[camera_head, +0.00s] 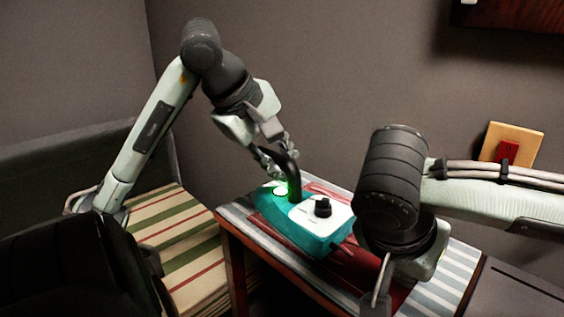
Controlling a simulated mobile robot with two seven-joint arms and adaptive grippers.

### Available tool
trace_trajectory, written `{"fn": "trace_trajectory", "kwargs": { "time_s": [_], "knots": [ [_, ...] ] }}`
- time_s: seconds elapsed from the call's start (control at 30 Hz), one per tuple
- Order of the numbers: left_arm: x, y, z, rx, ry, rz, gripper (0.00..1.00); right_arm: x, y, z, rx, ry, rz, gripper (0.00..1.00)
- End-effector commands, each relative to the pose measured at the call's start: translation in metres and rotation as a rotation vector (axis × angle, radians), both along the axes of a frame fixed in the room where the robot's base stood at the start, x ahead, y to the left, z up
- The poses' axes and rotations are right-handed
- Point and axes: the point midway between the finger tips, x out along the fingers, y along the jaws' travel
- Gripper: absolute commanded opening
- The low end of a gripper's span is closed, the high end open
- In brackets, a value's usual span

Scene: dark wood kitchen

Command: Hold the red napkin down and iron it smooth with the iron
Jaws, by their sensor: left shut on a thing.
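The iron (273,213) has a teal body, a white top with a black knob and a black curved handle. It rests on or just above the red napkin (362,268); I cannot tell which. My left gripper (281,160) is shut on the iron's handle from above. The napkin shows behind the iron and in front of it, and the iron and my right arm hide the rest. My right gripper (378,296) points down over the near part of the napkin. Only one finger shows clearly, so its opening and any contact are hidden.
A small wooden table with a blue-and-white striped top (451,272) bears the napkin and iron. A bench with a striped cushion (178,232) stands to the left. A wooden plate with a red part (510,147) is on the wall. A dark surface lies at lower right.

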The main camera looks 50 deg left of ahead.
Motion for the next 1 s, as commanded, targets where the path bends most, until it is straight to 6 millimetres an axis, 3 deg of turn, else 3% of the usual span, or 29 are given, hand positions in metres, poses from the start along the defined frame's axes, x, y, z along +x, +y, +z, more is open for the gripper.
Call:
{"fn": "trace_trajectory", "kwargs": {
  "time_s": [1.0],
  "knots": [
    [0.001, -0.003, -0.010, 0.002, -0.006, 0.000, 0.00, -0.001, -0.001, -0.002, -0.003, 0.005, 0.001, 0.00]
  ]
}}
